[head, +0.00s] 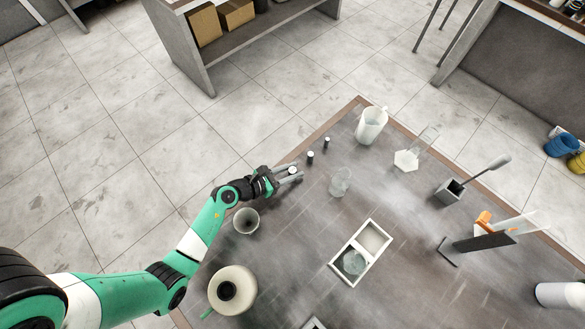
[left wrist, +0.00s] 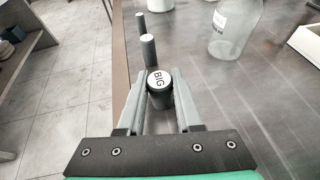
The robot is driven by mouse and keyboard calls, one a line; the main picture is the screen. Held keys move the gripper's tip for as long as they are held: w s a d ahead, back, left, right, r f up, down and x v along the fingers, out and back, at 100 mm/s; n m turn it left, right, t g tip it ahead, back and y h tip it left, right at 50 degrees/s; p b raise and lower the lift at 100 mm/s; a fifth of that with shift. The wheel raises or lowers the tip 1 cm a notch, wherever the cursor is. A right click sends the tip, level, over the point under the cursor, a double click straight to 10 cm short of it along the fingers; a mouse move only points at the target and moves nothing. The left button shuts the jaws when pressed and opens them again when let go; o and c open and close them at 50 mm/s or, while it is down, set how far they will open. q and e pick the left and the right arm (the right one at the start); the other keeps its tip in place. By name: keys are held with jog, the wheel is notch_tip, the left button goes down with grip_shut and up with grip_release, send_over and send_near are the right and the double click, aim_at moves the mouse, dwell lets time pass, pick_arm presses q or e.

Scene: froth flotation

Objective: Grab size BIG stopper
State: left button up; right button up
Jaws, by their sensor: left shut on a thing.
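The BIG stopper (left wrist: 159,82) is a dark cylinder with a white top that reads "BIG". It stands upright between the two grey fingers of my left gripper (left wrist: 160,100), which is shut on it. In the head view its white top (head: 292,170) shows between the fingertips of the left gripper (head: 290,174), near the table's left edge. Two smaller dark stoppers with pale tops stand in a line beyond it, a middle one (head: 310,157) and a farther one (head: 326,142). They also show in the left wrist view, the middle one (left wrist: 148,50) and the farther one (left wrist: 141,26). My right gripper is not in view.
A clear glass vessel (head: 340,181) stands right of the stoppers. A white jug (head: 371,125) stands near the back corner, and a white two-part tray (head: 341,277) lies mid-table. A grey cup (head: 246,221) and a round pale vessel (head: 219,296) stand near my left arm.

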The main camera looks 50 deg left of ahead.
aim_at(293, 171)
pick_arm(q)
grip_shut()
jog(key=shift+r+p, duration=0.45)
jog(key=shift+r, duration=0.2)
jog(key=r+p, duration=0.2)
jog(key=r, duration=0.1)
jog(key=shift+s+d, duration=0.1)
jog(key=shift+d, duration=0.1)
jog(key=s+d+r+p, duration=0.6)
jog(key=d+p, duration=0.5)
jog(key=p, duration=0.4)
notch_tip(293, 171, up, 3)
jog(key=shift+s+d+f, duration=0.15)
jog(key=shift+s+d, duration=0.2)
jog(key=shift+s, duration=0.05)
